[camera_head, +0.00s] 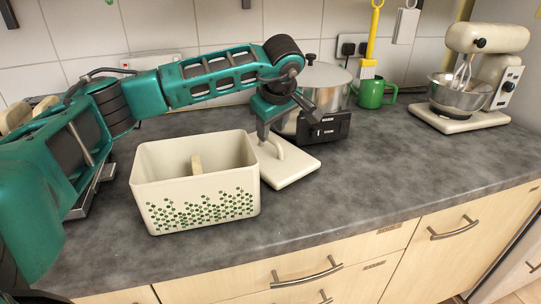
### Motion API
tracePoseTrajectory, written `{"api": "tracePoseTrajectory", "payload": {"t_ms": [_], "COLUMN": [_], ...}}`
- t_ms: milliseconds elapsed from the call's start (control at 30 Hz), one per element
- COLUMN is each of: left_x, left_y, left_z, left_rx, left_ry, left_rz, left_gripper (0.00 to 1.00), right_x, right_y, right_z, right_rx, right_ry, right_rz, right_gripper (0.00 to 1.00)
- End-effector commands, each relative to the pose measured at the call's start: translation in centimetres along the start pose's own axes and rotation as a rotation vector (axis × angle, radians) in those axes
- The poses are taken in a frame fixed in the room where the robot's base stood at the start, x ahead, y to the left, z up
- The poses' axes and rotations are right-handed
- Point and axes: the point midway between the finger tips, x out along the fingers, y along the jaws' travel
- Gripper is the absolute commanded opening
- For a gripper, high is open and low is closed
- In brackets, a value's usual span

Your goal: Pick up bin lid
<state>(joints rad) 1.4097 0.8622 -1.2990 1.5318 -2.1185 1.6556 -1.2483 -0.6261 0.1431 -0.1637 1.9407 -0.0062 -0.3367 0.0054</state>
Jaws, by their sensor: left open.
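The bin lid (293,172) is a flat cream square with a raised loop handle (272,143). It lies on the grey worktop just right of the bin (200,205), an open cream box with a green dot pattern. My left gripper (263,137) points down over the lid, at its handle. Its jaws are open, and I cannot tell whether they touch the handle. Part of the lid's back is hidden behind the gripper and the bin. My right gripper is not in view.
A steel pot (325,87) on a black hotplate (326,129) stands close behind the lid. A green mug (371,94) and a cream stand mixer (488,68) are farther right. The worktop's front right (400,160) is clear.

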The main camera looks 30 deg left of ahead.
Motion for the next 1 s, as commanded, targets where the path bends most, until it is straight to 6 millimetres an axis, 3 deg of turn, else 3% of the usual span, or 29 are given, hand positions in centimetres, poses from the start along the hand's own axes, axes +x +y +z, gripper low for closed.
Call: {"api": "tracePoseTrajectory", "payload": {"t_ms": [200,500,900,1000], "left_x": [3.1,3.5,3.5,3.5], "left_y": [-0.2,-0.2,-0.2,-0.2], "left_z": [-0.1,-0.1,-0.1,-0.1], "left_rx": [0.0,0.0,0.0,0.0], "left_ry": [0.0,0.0,0.0,0.0], "left_rz": [-0.004,-0.001,-0.001,-0.001], "left_gripper": [0.43,0.43,0.05,0.0], "right_x": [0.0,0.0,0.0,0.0], "right_y": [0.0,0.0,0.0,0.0], "right_z": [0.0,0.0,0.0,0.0], "right_rx": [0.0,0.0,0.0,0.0], "right_ry": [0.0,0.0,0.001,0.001], "right_rz": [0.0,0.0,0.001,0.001], "right_gripper": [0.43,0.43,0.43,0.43]}}
